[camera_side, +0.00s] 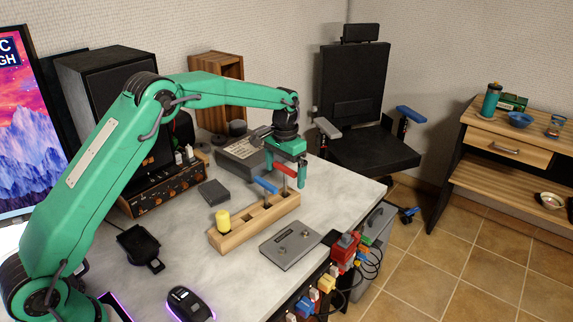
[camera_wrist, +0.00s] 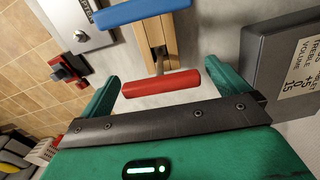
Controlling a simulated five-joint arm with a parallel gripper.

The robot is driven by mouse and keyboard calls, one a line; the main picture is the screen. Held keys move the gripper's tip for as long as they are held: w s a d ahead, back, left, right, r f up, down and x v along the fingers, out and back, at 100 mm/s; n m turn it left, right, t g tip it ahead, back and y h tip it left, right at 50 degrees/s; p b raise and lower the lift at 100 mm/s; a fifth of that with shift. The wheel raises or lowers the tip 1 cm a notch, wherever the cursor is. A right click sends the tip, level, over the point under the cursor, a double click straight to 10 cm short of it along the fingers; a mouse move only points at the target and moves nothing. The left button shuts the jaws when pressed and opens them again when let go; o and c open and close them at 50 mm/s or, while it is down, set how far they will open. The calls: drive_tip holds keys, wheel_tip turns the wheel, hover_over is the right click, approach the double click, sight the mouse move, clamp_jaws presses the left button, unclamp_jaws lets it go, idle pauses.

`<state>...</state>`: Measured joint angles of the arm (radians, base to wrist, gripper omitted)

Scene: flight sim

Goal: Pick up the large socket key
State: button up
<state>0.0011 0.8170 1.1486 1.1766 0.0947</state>
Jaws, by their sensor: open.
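A long wooden rack (camera_side: 232,238) stands on the grey desk and holds socket keys with coloured handles. A red T-handle key (camera_side: 286,169) stands at its far end, a blue T-handle key (camera_side: 265,185) beside it, and a yellow-handled piece (camera_side: 222,219) at the near end. I cannot tell which key is the large one. My gripper (camera_side: 287,174) is open and low over the far end, around the red handle. In the wrist view the red handle (camera_wrist: 160,84) lies between the green fingers (camera_wrist: 148,76), with the blue handle (camera_wrist: 140,12) beyond. The shafts' lower ends are hidden.
A grey metal plate (camera_side: 290,245) lies right of the rack, close to the desk edge. A dark box (camera_side: 214,192) lies to the left, and a grey device with a printed label (camera_wrist: 290,70) is close to my right finger. A mouse (camera_side: 187,303) lies in front.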

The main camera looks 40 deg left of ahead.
idle(0.3)
drive_tip(key=c, duration=1.1)
drive_tip(key=shift+r, duration=0.15)
drive_tip(key=shift+r, duration=0.5)
wheel_tip(320, 180, up, 3)
drive_tip(key=s+d+r, duration=0.2)
drive_tip(key=d, duration=0.1)
drive_tip(key=s+d+r, duration=0.2)
drive_tip(key=d, duration=0.1)
drive_tip(key=s+d+r, duration=0.2)
drive_tip(key=d, duration=0.2)
drive_tip(key=shift+r, duration=0.4)
